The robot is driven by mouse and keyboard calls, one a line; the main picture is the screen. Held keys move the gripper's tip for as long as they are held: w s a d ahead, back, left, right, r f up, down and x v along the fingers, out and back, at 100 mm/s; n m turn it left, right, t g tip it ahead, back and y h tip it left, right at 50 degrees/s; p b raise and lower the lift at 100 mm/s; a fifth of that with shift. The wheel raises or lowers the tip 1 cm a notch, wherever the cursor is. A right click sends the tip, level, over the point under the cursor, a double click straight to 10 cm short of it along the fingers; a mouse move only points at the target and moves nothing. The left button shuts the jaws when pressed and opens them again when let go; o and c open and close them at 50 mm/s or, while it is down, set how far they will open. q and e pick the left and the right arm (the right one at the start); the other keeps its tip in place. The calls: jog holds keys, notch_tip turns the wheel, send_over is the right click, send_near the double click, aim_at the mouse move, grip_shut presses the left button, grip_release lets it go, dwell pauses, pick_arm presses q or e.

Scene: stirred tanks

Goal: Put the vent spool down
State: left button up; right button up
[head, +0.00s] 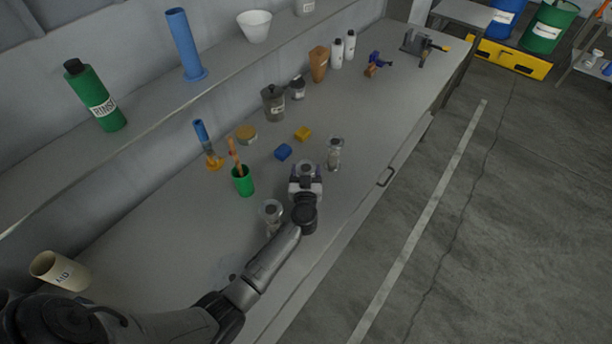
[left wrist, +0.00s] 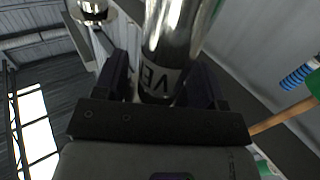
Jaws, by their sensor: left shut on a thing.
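The vent spool (left wrist: 172,40) is a shiny metal cylinder with a dark label band reading "VE" in the left wrist view. My left gripper (left wrist: 160,82) is shut on it, with one dark finger on each side. In the head view my left gripper (head: 305,184) is over the front part of the bench, and the spool's top (head: 307,167) shows just beyond it. The gripper hides most of the spool there, so I cannot tell whether its foot touches the bench. My right gripper is not in view.
Similar metal spools stand close by on the bench (head: 365,130), one at left (head: 272,211) and one at right (head: 335,150). The bench's front edge is near.

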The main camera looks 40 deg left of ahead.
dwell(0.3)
pick_arm(q)
jog(key=o, duration=1.1)
jog(key=shift+f, duration=0.1)
